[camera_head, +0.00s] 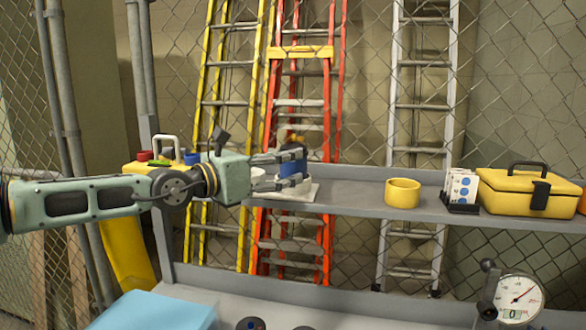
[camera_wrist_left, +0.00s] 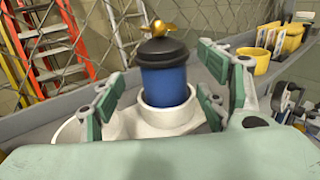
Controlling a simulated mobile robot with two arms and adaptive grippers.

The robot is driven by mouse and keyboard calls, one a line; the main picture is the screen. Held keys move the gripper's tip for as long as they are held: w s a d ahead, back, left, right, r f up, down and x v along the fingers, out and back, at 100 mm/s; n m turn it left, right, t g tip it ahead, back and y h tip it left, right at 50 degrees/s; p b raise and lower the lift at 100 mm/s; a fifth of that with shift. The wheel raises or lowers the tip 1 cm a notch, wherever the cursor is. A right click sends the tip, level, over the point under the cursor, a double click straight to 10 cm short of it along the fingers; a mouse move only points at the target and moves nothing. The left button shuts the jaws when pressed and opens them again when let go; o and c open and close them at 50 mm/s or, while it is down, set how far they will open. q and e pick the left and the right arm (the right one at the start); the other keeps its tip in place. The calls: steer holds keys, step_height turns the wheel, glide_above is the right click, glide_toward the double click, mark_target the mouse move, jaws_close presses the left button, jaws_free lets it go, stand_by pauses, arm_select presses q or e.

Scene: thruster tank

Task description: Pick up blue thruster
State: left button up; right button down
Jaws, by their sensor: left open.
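The blue thruster (camera_wrist_left: 165,86) is a blue cylinder with a black cap and a gold propeller-like top. It stands upright in a white round holder (camera_wrist_left: 166,120) on the grey shelf. In the head view the thruster (camera_head: 291,169) is partly hidden by my left gripper (camera_head: 300,168). The left gripper comes in level from the left, its fingers at the thruster's height. In the left wrist view my left gripper (camera_wrist_left: 160,100) is open, with one finger on each side of the thruster and gaps showing. My right gripper is not in view.
On the shelf (camera_head: 350,200) stand a yellow ring-shaped cup (camera_head: 402,192), a card holder (camera_head: 461,188) and a yellow toolbox (camera_head: 528,192) to the right. A yellow caddy (camera_head: 150,167) is at left. A gauge (camera_head: 518,298) and a light-blue box (camera_head: 155,311) are lower. Chain-link fence stands behind.

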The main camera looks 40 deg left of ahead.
arm_select(q)
steer(key=shift+w+d+r+p, duration=0.1)
steer(key=shift+w+d+p, duration=0.05)
steer(key=shift+w+p, duration=0.3)
steer(key=shift+w+d+r+p, duration=0.1)
steer(key=shift+w+d+p, duration=0.05)
steer(key=shift+w+p, duration=0.3)
steer(key=shift+w+f+p, duration=0.1)
steer(key=shift+w+p, duration=0.3)
steer(key=shift+w, duration=0.55)
steer(key=shift+w+d, duration=0.1)
steer(key=shift+w, duration=0.2)
steer(key=c, duration=1.5)
